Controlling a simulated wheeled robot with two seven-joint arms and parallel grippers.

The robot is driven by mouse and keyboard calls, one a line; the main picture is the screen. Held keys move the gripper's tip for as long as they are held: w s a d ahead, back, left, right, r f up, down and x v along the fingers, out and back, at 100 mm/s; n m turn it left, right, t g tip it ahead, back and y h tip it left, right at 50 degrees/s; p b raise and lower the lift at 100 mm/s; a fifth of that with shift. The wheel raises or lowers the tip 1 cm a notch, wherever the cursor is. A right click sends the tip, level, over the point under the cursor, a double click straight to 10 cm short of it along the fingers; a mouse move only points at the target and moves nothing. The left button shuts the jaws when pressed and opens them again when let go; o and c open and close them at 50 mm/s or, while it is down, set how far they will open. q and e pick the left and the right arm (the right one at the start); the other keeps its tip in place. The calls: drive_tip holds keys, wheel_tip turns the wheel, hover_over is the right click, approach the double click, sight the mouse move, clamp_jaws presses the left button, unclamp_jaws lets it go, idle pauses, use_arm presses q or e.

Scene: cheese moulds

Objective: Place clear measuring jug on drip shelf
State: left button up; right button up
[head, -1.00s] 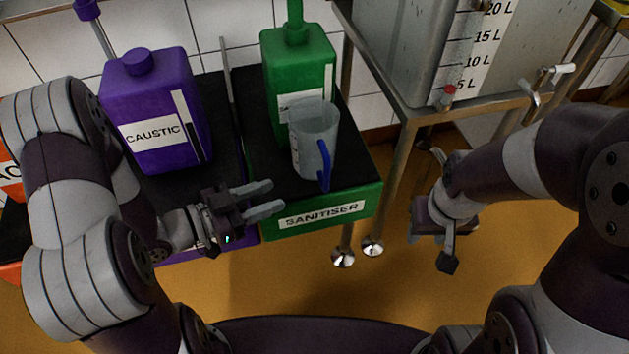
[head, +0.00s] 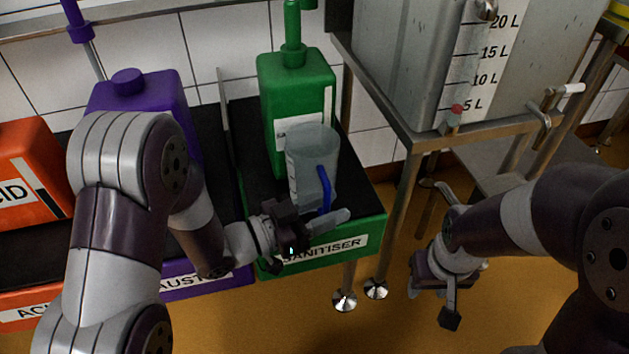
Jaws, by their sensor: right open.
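The clear measuring jug (head: 306,165) with a blue handle (head: 326,187) stands upright on the black top of the green SANITISER tray (head: 374,214), in front of the green container. My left gripper (head: 328,220) is at the tray's front edge, close to the lower end of the jug's handle. One finger shows plainly; the other is hidden or unclear, and I cannot tell whether it touches the jug. My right gripper (head: 432,292) is open and empty, above the floor to the right. A low grey metal shelf (head: 510,168) under the tank may be the drip shelf.
The green container (head: 292,90) stands behind the jug. A purple container (head: 140,90) and an orange one (head: 30,165) are to the left, partly behind my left arm. A graduated tank (head: 405,60) with a tap stands on a metal frame (head: 400,215) at right.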

use_arm(q)
clamp_jaws()
